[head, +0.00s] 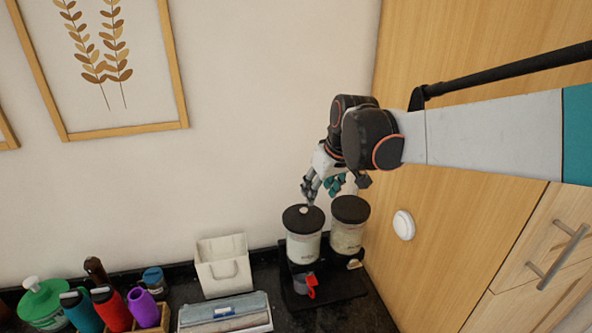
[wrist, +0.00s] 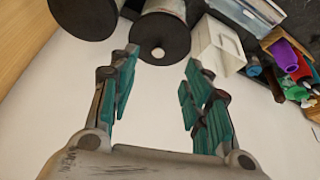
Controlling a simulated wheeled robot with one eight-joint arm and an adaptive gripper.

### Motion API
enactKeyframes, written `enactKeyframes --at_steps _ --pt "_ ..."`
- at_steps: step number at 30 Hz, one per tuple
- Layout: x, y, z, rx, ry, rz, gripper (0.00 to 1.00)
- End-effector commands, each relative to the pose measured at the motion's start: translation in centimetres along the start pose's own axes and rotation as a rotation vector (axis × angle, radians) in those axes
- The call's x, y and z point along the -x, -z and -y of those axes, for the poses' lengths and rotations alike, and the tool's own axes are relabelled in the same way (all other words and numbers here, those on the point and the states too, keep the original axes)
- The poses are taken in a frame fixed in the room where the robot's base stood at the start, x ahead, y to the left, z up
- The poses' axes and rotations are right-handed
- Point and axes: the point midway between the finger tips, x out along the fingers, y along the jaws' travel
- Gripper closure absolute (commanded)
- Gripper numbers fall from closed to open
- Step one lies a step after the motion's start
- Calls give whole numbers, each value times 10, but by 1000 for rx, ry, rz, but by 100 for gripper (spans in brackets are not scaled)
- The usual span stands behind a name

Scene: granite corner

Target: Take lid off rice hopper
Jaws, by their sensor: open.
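Two clear canisters with black lids stand side by side on a black stand. The left canister (head: 303,247) has a lid (head: 293,220) with a small pale knob (head: 304,210); its label is too small to read. The right canister (head: 347,238) shows pale grains under its lid (head: 350,209). I cannot tell for sure which is the rice hopper. Both lids are on. My gripper (head: 323,189) is open and empty, just above the canisters, near the left lid. In the wrist view, the knobbed lid (wrist: 172,34) appears between the open teal-padded fingertips (wrist: 161,62), apparently not touched.
The wall is close behind and a wooden panel with a round white knob (head: 403,225) stands at the right. A red tab (head: 311,287) shows below the left canister. A white bin (head: 223,266), a tray of folded cloths (head: 226,316) and several bottles (head: 112,309) stand left.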

Motion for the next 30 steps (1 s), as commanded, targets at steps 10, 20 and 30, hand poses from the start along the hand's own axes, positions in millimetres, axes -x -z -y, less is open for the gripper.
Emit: enactKeyframes --at_steps 10,20,30 --pt "-13 22 2 25 15 12 56" --pt "-70 21 2 25 15 12 56" --pt "-92 22 2 25 15 12 56"
